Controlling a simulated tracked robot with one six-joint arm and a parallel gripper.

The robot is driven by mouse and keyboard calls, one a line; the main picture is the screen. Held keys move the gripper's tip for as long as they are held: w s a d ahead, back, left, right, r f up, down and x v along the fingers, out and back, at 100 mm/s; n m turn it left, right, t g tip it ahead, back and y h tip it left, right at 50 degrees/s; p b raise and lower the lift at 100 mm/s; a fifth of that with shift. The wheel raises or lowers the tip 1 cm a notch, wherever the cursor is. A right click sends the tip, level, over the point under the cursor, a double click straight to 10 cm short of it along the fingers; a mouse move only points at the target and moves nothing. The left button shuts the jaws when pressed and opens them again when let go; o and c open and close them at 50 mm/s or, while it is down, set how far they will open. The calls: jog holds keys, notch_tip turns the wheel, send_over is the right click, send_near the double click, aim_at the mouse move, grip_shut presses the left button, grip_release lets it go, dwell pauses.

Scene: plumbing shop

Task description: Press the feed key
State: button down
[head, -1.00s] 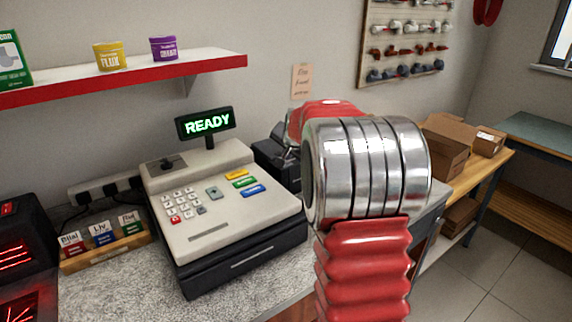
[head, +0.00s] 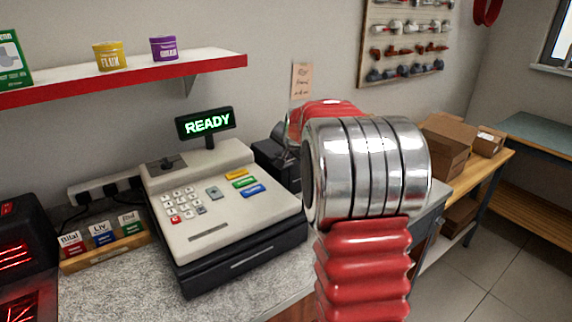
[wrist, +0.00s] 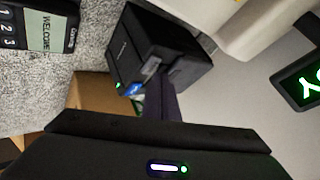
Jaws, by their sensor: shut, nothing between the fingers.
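The black receipt printer (wrist: 165,48) shows in the wrist view, with a small green light and a blue key (wrist: 133,89), likely the feed key, near its lower edge. In the head view the printer (head: 276,165) stands right of the cash register, partly hidden by my arm. My gripper (wrist: 158,82) is shut and empty; its dark fingers point at the printer in the wrist view and overlap its edge just right of the blue key. I cannot tell whether they touch it. The head view hides my gripper behind my arm.
The cash register (head: 220,215) with its READY display (head: 206,122) fills the counter's middle. A card terminal (wrist: 38,30) reading WELCOME lies beside the printer. A brown box (wrist: 95,92) shows beyond it. A red-edged shelf (head: 130,78) hangs above the counter.

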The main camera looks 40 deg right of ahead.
jog(key=shift+f, duration=0.2)
dwell(0.5)
jog(key=shift+f, duration=0.3)
dwell(0.4)
jog(key=shift+r, duration=3.55)
